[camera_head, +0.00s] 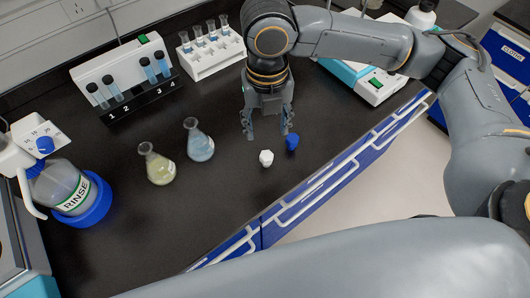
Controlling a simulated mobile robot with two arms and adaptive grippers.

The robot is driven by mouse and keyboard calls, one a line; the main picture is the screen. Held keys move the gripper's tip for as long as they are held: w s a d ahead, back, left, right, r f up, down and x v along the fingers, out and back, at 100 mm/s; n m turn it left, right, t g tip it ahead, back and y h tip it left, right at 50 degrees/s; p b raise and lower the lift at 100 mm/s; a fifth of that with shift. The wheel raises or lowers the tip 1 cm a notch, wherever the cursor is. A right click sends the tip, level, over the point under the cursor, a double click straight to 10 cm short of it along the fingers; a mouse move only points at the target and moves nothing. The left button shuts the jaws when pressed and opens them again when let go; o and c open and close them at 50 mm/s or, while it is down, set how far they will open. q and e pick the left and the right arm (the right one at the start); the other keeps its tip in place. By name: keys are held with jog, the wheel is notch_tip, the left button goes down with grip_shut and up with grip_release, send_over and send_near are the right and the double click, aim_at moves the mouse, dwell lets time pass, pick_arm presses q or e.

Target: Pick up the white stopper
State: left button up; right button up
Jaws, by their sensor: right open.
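The white stopper (266,158) lies on the black bench top near its front edge, in the middle of the head view. A blue stopper (292,142) lies close to it on the right and a little farther back. My right gripper (267,138) points down just behind the two stoppers. Its two fingers are spread apart and nothing shows between them. The gripper's exact height above the bench is hard to tell. My left gripper does not show.
Two flasks, one with yellowish liquid (159,168) and one bluish (200,144), stand left of the stoppers. A rinse bottle (62,186) is at the left. A tube holder (122,82) and a white rack (212,52) stand at the back. A white-and-blue device (368,80) is at the right.

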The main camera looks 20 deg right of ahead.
aim_at(266, 155)
notch_tip(266, 155, down, 11)
jog(key=shift+s+a+f+p, duration=0.1)
jog(key=shift+s+f+p, duration=0.1)
jog(key=shift+p, duration=0.1)
jog(key=c, duration=0.8)
